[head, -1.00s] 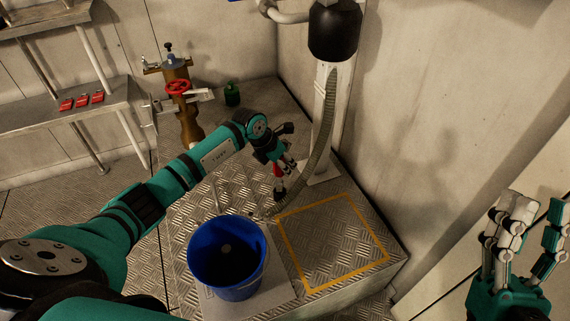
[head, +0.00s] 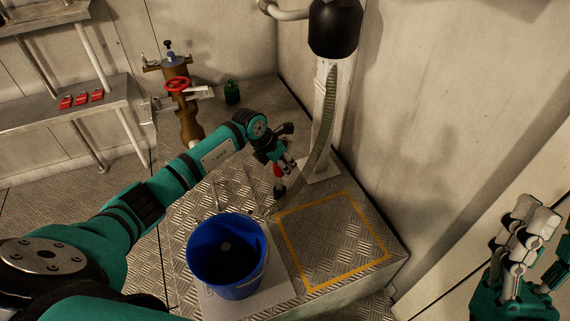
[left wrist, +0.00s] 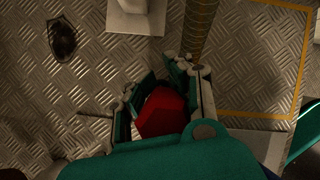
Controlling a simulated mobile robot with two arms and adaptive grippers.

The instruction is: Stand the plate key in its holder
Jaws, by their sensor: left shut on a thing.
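My left gripper (head: 277,158) is over the raised tread-plate platform, in front of the white post. It is shut on a red piece, which I take to be the plate key (head: 278,169). The red piece also shows between the fingers in the left wrist view (left wrist: 163,113). A dark part shows just below the red in the head view; I cannot tell whether it belongs to the key or touches the platform. I cannot make out the holder for certain. My right gripper (head: 540,246) is at the lower right edge, fingers apart, empty and partly cut off.
A blue bucket (head: 228,285) stands at the platform's front. A yellow outlined square (head: 307,289) lies to its right. A ribbed hose (head: 322,140) hangs along the white post (head: 329,112). A brown valve stand with a red wheel (head: 180,85) and a green bottle (head: 232,93) stand behind.

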